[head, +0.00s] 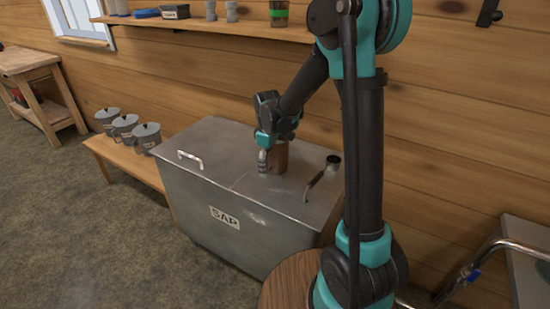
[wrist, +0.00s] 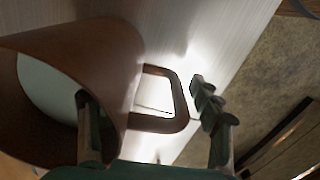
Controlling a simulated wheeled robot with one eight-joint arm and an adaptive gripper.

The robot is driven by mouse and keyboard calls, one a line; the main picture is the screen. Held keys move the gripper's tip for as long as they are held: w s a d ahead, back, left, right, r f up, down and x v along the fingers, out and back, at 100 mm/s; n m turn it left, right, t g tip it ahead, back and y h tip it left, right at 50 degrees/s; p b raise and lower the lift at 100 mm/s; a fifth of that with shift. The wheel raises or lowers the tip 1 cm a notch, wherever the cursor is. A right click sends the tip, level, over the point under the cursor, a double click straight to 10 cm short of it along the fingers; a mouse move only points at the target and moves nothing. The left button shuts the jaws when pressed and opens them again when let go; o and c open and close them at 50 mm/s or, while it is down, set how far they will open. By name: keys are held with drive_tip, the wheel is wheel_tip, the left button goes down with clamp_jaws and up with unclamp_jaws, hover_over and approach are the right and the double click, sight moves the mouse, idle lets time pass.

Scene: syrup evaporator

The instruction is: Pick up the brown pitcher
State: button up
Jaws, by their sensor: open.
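The brown pitcher (head: 279,158) stands on the metal lid of the sap tank (head: 218,172), partly hidden by my gripper (head: 265,150). In the wrist view the pitcher (wrist: 115,60) fills the left side, its opening toward the lower left and a pale interior showing. Its squared handle (wrist: 180,100) points right. My gripper (wrist: 148,100) is open around the handle: one finger overlaps the pitcher's body and rim at left, the other is just right of the handle. I cannot tell whether the left finger is inside the opening or touches the wall.
The lid has a light handle (head: 190,159) at left, a dark handle (head: 322,177) and a short pipe (head: 333,160) at right. Several grey lidded pots (head: 125,124) sit on a wooden bench (head: 133,165). A wall shelf (head: 217,25) runs behind. Floor is clear at front left.

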drive_tip(key=shift+f, duration=0.3)
drive_tip(key=shift+c, duration=0.3)
clamp_jaws()
